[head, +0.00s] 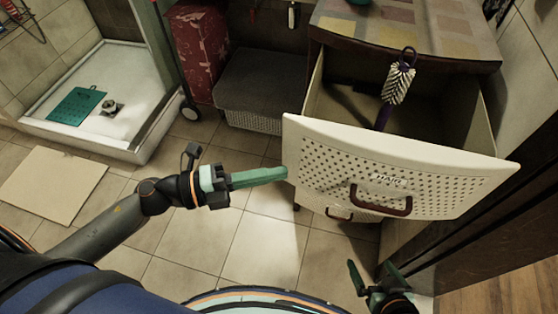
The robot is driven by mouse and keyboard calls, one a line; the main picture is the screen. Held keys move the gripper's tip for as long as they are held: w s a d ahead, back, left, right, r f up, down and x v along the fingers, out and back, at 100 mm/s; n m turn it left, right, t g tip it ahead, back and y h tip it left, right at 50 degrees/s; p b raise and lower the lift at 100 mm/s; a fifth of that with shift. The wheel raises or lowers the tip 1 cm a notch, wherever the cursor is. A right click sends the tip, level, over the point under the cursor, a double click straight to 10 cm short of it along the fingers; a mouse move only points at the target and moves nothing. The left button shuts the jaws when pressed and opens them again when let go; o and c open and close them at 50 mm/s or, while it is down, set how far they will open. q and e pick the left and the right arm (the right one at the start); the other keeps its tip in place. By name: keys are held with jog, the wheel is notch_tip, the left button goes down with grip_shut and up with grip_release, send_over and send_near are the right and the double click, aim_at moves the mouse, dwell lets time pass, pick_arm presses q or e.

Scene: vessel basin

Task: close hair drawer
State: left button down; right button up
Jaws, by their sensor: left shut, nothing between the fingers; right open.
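The hair drawer (330,155) is pulled out of the cabinet (405,50) on the right. Its white front has a dotted pattern, lettering and a brown handle (381,203). A hairbrush with a purple handle (398,84) stands tilted inside it. My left gripper (286,174) is shut and empty, its green fingertips close to the left edge of the drawer front; I cannot tell whether they touch. My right gripper (366,276) is open and empty, low in the picture, below the drawer front.
A second, lower drawer handle (339,214) shows under the open drawer. A grey lidded basket (258,90) and a red suitcase (201,45) stand behind. A shower tray (95,95) and a beige mat (52,185) are at left. A dark door frame (490,215) is close on the right. The middle floor is clear.

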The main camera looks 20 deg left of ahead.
pick_arm(q)
jog(key=shift+w+d, duration=0.2)
jog(key=shift+w, duration=0.45)
jog(key=shift+w+d, duration=0.15)
jog(key=shift+w, duration=0.45)
jog(key=shift+w, duration=0.15)
